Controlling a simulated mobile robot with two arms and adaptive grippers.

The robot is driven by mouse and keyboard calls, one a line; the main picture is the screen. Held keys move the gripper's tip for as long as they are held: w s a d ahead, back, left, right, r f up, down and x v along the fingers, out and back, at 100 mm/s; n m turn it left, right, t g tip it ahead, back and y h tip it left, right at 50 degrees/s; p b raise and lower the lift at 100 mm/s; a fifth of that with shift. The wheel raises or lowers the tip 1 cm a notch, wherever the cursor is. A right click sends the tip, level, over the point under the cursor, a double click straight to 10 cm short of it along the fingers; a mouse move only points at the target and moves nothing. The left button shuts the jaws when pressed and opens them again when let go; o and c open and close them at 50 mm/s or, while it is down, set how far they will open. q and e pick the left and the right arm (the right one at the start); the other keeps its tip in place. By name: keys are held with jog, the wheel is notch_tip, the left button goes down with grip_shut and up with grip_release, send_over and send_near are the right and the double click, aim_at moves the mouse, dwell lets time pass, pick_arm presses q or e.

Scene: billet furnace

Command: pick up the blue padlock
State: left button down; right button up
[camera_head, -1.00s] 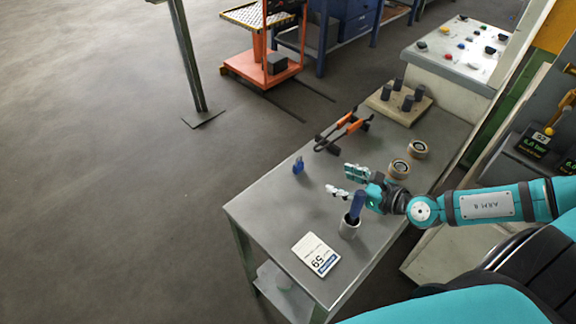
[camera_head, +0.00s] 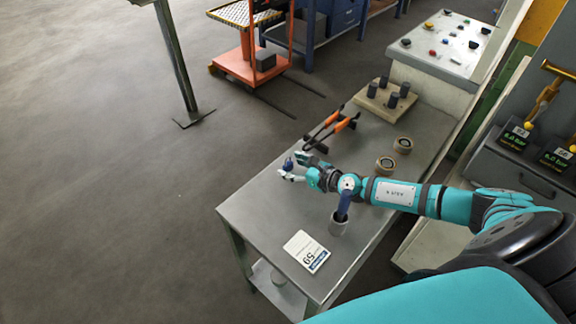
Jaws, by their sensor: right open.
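The small blue padlock (camera_head: 288,164) stands on the grey metal table (camera_head: 263,215), near its left edge. My right gripper (camera_head: 291,168) is open, with its fingertips at the padlock, one on the far side and one on the near side. The fingers partly cover the padlock. I cannot tell whether they touch it. My left gripper is not in view.
A white card (camera_head: 306,251) lies at the front.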

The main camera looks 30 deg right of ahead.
jog(key=shift+x, duration=0.75)
jog(key=shift+d, duration=0.1)
jog(key=shift+c, duration=0.7)
jog(key=c, duration=1.1)
